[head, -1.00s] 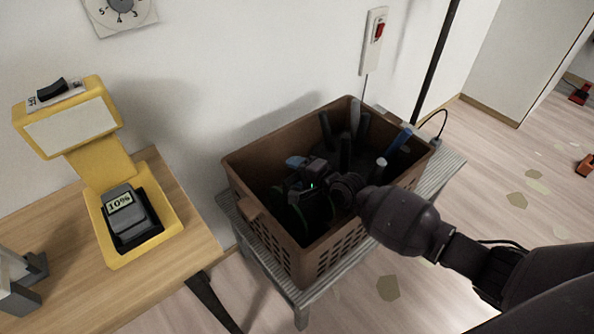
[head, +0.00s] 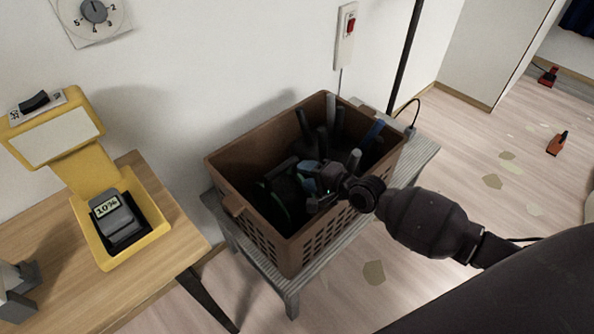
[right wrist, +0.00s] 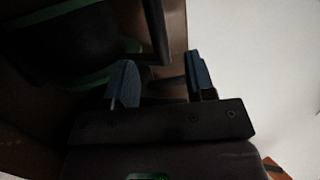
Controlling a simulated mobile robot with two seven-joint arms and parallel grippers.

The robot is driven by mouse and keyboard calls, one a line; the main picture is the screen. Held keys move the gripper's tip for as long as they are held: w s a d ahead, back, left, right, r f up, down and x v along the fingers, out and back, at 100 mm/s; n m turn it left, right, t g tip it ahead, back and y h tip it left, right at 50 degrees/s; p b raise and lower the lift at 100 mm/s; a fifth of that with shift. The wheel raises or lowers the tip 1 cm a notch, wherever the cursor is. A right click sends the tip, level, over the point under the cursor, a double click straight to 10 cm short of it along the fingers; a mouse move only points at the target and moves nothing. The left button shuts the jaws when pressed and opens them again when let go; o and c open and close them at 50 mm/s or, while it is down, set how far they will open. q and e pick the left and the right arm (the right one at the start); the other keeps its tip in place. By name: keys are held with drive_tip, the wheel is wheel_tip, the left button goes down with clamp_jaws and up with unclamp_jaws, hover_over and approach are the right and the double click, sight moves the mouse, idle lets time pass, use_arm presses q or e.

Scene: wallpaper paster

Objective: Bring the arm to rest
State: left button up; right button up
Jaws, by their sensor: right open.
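My right arm reaches in from the right in the head view. My right gripper (head: 312,187) is over the brown crate (head: 265,238), at its right-hand side, with its fingers just inside the rim. The right wrist view shows the two bluish fingers of the gripper (right wrist: 162,82) apart, with nothing held between them. Dark round items with green edges (head: 284,198) lie in the crate, and several tool handles (head: 332,118) stand at its back. The shadow inside the crate hides details. My left gripper does not show.
The crate stands on a grey slatted stand (head: 292,290). A wooden table (head: 160,262) at the left holds a yellow charger (head: 78,172) with a dark battery reading 10% (head: 118,222). A black pole (head: 405,55) rises behind. Open floor (head: 440,140) lies to the right.

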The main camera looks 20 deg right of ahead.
drive_tip(key=shift+s+d+r, duration=0.15)
drive_tip(key=shift+s+d, duration=0.1)
drive_tip(key=shift+s, duration=0.2)
